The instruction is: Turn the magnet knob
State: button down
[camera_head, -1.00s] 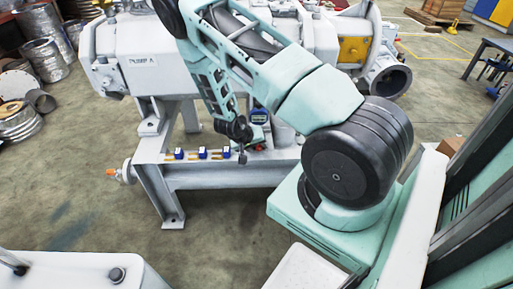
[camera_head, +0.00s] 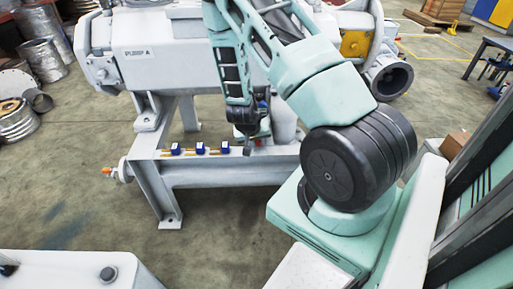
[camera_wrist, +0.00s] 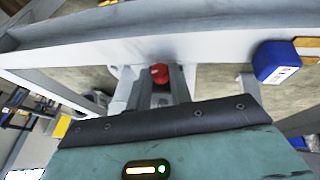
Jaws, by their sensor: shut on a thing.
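A round red knob (camera_wrist: 160,72) shows in the wrist view, at the far end of the gap between the two grey fingers of my gripper (camera_wrist: 158,84). The fingers are shut on it, one on each side. What the knob is mounted on is mostly hidden. In the head view my gripper (camera_head: 244,149) points down at the top of the grey metal frame (camera_head: 270,165), right of a row of small blue blocks. The knob cannot be made out there.
The blue blocks (camera_head: 200,148) sit on the frame beside yellow strips; one blue block (camera_wrist: 275,61) is close at right in the wrist view. A large white pump (camera_head: 160,50) stands behind. Metal drums (camera_head: 42,55) stand at left.

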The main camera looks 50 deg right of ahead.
jog(key=t+y+b, duration=0.1)
jog(key=b, duration=0.1)
jog(key=t+y+b, duration=0.1)
jog(key=b, duration=0.2)
jog(key=shift+s+d+f+m, duration=0.2)
jog(key=shift+s+d+m, duration=0.15)
jog(key=shift+d+m, duration=0.05)
jog(key=shift+s+r+t+y+b, duration=0.1)
jog(key=shift+r+t+y+b, duration=0.05)
jog(key=shift+t+y+b, duration=0.7)
jog(key=shift+t, duration=0.25)
jog(key=c, duration=1.3)
grip_release()
jog(key=shift+o, duration=0.2)
